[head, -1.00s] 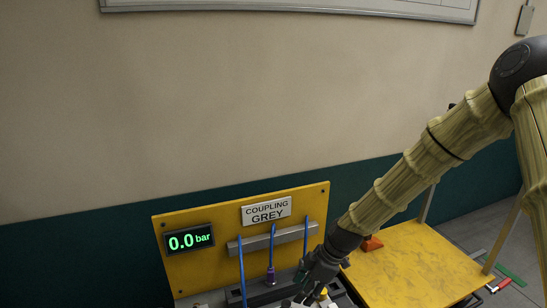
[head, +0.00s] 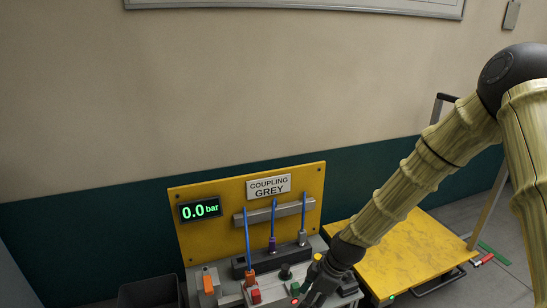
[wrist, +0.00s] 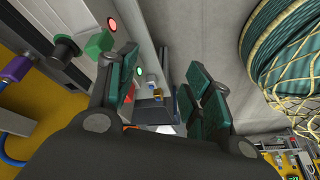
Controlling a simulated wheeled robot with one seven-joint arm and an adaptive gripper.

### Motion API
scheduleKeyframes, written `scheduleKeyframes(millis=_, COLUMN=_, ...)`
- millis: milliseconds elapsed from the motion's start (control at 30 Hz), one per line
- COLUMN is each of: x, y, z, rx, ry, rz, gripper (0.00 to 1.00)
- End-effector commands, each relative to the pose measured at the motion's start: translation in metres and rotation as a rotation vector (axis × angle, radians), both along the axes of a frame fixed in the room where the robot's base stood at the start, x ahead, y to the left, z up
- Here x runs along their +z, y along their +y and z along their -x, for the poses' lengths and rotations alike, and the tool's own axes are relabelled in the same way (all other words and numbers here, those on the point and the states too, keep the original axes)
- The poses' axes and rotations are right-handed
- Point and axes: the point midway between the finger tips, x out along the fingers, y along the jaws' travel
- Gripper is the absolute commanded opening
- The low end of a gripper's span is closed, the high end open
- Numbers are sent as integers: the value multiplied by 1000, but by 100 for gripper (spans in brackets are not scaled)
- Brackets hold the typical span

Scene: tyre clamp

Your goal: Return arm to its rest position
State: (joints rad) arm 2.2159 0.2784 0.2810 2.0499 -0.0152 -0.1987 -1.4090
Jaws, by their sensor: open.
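My arm comes in from the right of the head view, and my gripper (head: 310,296) is low over the right front of the bench, close to the picture's bottom edge. In the wrist view my gripper (wrist: 165,88) has its two green-padded fingers apart, with nothing held between them. A green block (wrist: 99,43) shows beside the left finger. Whether the fingers touch anything on the bench cannot be told.
A yellow panel (head: 210,237) carries a 0.0 bar display (head: 200,209) and a COUPLING GREY sign (head: 268,187). A yellow cart top (head: 405,255) stands right, a black bin (head: 148,294) lower left. A netted green roll (wrist: 290,60) is right in the wrist view.

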Motion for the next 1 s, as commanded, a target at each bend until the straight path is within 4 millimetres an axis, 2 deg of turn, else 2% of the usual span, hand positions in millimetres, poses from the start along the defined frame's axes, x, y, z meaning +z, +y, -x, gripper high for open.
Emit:
scheduleKeyframes(millis=267, x=-54, y=-14, z=44, rx=-206, ry=86, rz=53, gripper=51)
scheduleKeyframes(millis=367, x=-79, y=-23, z=69, rx=-315, ry=126, rz=82, gripper=51)
scheduleKeyframes(millis=500, x=-121, y=-41, z=120, rx=-522, ry=191, rz=137, gripper=51)
scheduleKeyframes(millis=700, x=-166, y=-71, z=199, rx=-844, ry=258, rz=216, gripper=51)
scheduleKeyframes(millis=800, x=-180, y=-85, z=234, rx=-989, ry=277, rz=247, gripper=51)
scheduleKeyframes(millis=1000, x=-191, y=-106, z=284, rx=-1199, ry=292, rz=285, gripper=51)
